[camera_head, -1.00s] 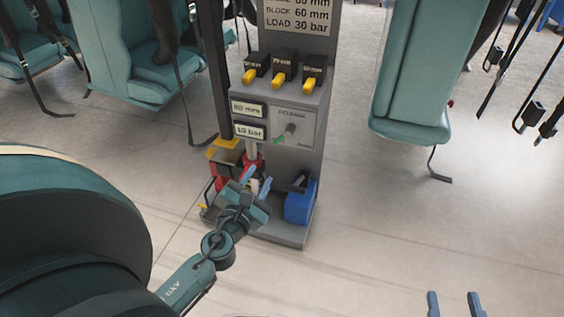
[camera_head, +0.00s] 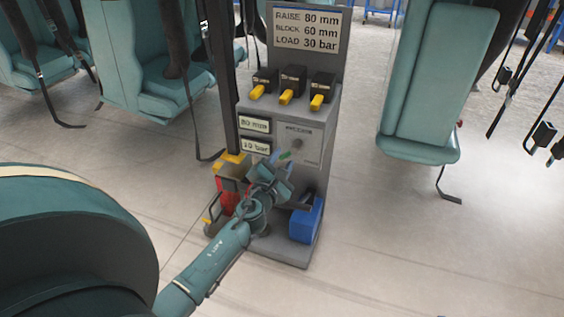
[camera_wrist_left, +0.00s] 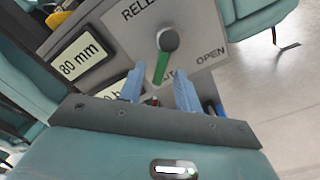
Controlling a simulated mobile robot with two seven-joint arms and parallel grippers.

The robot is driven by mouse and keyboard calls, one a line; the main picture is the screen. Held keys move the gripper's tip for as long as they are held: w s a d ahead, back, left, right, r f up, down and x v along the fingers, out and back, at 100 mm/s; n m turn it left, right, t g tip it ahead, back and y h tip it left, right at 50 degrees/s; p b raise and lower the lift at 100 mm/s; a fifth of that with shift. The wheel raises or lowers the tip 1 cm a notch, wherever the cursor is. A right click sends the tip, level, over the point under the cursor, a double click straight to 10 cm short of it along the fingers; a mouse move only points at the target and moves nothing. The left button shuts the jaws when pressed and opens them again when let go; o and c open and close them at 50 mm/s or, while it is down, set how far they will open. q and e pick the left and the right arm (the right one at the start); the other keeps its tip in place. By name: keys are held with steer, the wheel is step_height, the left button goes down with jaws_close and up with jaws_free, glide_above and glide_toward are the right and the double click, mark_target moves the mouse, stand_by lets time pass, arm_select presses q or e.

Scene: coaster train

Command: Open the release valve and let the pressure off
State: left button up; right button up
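The release valve (camera_head: 298,143) is a round grey knob with a green-ended lever on the column's front plate. In the left wrist view the knob (camera_wrist_left: 168,40) sits at upper middle. Its green lever (camera_wrist_left: 161,66) points down beside partly hidden lettering ending in "UT"; "OPEN" is printed to the right. My left gripper (camera_wrist_left: 158,84) is open, its blue fingers on either side of the lever's lower end in the picture; I cannot tell whether they touch it. In the head view the left gripper (camera_head: 277,168) is just below the valve. My right gripper is out of view.
The grey column (camera_head: 325,100) has readouts of 80 mm (camera_head: 255,124) and 10 bar (camera_head: 256,146), and black-and-yellow levers (camera_head: 289,88) above. A blue box (camera_head: 306,221) and a red part (camera_head: 229,203) are at its base. Teal seats (camera_head: 432,80) hang on both sides. Floor at right is clear.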

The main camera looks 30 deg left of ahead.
arm_select(q)
steer(key=shift+w, duration=0.2)
jaws_close()
stand_by(0.3)
